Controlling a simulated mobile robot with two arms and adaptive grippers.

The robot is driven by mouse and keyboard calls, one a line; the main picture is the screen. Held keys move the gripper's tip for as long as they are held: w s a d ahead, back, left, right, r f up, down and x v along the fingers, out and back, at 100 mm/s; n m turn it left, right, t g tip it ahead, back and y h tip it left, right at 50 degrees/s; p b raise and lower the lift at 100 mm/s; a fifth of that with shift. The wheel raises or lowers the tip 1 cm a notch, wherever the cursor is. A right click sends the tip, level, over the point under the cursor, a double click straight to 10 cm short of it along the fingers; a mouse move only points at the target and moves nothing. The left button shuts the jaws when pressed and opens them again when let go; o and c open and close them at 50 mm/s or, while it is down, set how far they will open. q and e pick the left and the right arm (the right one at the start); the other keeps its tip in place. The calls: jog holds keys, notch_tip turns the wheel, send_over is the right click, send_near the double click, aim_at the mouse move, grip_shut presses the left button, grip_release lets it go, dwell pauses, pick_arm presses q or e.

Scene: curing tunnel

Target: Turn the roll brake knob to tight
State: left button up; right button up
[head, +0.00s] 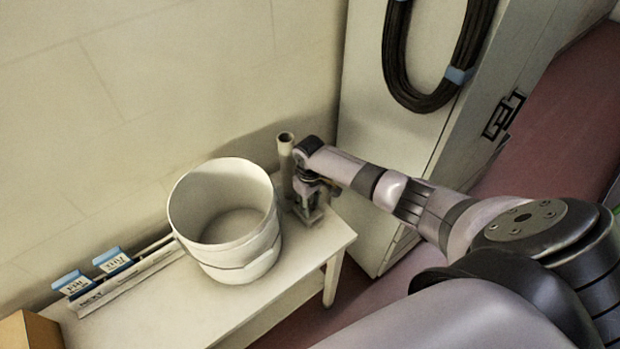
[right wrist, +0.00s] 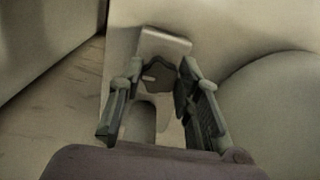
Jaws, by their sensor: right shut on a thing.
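The roll brake knob (right wrist: 161,80) is a dark, lobed knob in the right wrist view, with a small light mark toward its left side. It sits in front of a pale bracket (right wrist: 163,44). My right gripper (right wrist: 160,82) has a finger on each side of the knob and is shut on it. In the head view the right gripper (head: 308,208) points down at the table's right end, beside an upright pale tube (head: 286,155). The knob is hidden there by the gripper. My left gripper is in neither view.
A large white bucket (head: 252,262) stands on the white table (head: 170,312), close left of the gripper. A rack with blue-tabbed cards (head: 112,262) lies along the wall. A pale cabinet (head: 372,110) with a coiled dark hose (head: 400,80) stands behind my right arm.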

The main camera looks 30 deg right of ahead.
aim_at(310, 205)
jog(key=shift+m, duration=0.5)
jog(key=shift+w, duration=0.1)
jog(key=o, duration=1.1)
jog(key=shift+o, duration=0.2)
jog(key=shift+r, duration=0.1)
notch_tip(310, 205, up, 12)
